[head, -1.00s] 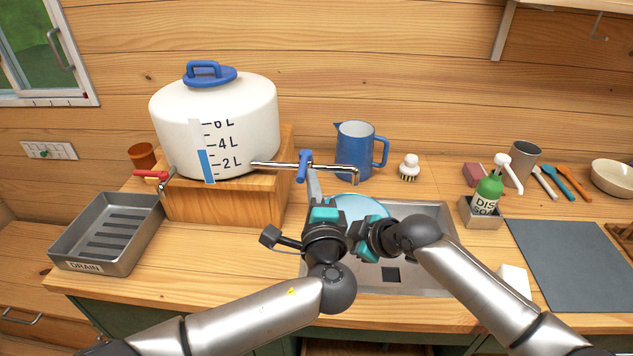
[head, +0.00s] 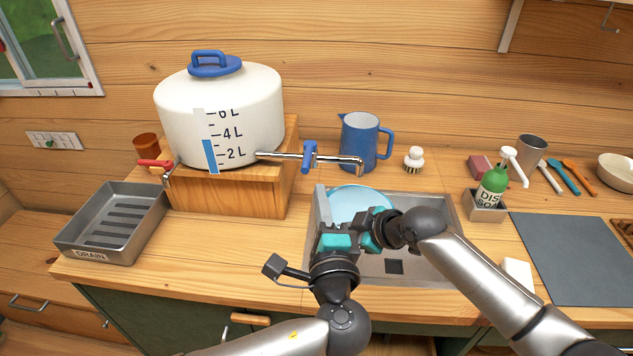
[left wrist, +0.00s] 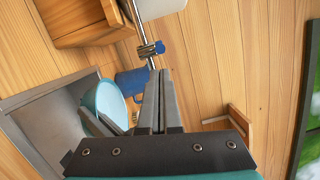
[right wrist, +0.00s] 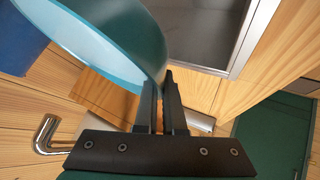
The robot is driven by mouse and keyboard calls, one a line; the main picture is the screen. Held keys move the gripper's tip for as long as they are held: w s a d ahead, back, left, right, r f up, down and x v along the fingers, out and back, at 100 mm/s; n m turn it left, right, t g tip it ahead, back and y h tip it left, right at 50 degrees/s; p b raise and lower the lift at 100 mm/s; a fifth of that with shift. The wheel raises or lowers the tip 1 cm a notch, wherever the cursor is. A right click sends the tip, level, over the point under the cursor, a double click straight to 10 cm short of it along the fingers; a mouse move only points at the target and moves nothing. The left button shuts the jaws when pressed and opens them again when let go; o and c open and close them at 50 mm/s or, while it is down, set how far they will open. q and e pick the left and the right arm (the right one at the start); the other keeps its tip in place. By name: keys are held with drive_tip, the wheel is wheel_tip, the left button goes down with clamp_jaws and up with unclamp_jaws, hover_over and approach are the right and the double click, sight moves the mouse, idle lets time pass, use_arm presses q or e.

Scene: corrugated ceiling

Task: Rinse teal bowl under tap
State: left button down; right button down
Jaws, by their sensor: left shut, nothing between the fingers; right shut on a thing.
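The teal bowl (head: 358,202) is in the sink below the chrome spout (head: 359,166), its pale blue inside facing up. My right gripper (right wrist: 162,88) is shut on the bowl's rim; my arms hide the bowl's near part in the head view. The tap has a blue handle (head: 309,157) on its horizontal pipe. My left gripper (head: 321,190) is shut and empty, below and in front of this handle and left of the bowl. The handle (left wrist: 150,48) shows beyond its fingertips in the left wrist view. I see no clear water stream from the spout.
A white water tank (head: 220,115) stands on a wooden block (head: 232,192) behind left. A blue jug (head: 360,143) and a brush (head: 414,160) stand behind the sink (head: 440,262). A soap bottle (head: 492,188) stands right, a drain tray (head: 112,222) left.

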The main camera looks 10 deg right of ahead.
use_arm(q)
drive_tip(key=shift+s, duration=1.65)
use_arm(e)
drive_tip(key=shift+w+r, duration=0.1)
drive_tip(key=shift+r, duration=0.15)
